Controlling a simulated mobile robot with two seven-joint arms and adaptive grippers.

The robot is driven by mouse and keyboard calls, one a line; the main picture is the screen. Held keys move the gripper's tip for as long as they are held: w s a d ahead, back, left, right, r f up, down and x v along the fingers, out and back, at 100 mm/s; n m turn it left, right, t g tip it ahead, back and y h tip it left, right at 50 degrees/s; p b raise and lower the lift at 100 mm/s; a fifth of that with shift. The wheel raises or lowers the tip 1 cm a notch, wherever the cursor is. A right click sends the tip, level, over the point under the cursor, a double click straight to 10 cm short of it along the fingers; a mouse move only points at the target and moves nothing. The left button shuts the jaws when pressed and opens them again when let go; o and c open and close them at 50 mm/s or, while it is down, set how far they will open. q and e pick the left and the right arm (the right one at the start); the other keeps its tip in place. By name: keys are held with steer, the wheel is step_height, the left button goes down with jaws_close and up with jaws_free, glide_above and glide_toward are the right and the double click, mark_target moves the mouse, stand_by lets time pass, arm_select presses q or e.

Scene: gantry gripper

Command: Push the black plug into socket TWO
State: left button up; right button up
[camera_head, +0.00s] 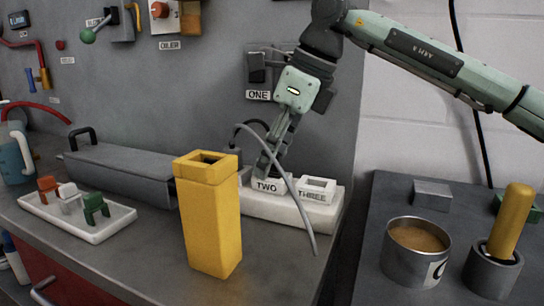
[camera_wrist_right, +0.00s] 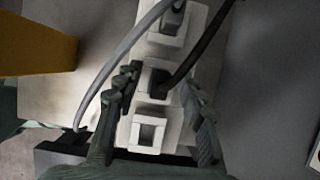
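The white socket strip (camera_head: 325,215) lies on the bench against the grey panel. Its TWO label (camera_head: 266,186) and THREE label (camera_head: 313,196) show in the head view. In the right wrist view, the black plug (camera_wrist_right: 158,82) with its black cable sits at the middle socket; I cannot tell how deep it is. A grey plug (camera_wrist_right: 172,18) with a grey cable is at the socket above, and the socket below (camera_wrist_right: 149,132) is empty. My right gripper (camera_head: 268,168) (camera_wrist_right: 160,80) is open, with fingers apart on both sides of the black plug. My left gripper is out of view.
The grey cable (camera_head: 290,185) loops in front of the strip. A tall yellow holder (camera_head: 210,225) stands left of it. A white tray (camera_head: 90,228) with small coloured pieces lies further left. A metal can (camera_head: 415,270) stands on the dark surface at right.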

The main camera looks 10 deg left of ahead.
steer(key=v, duration=1.2)
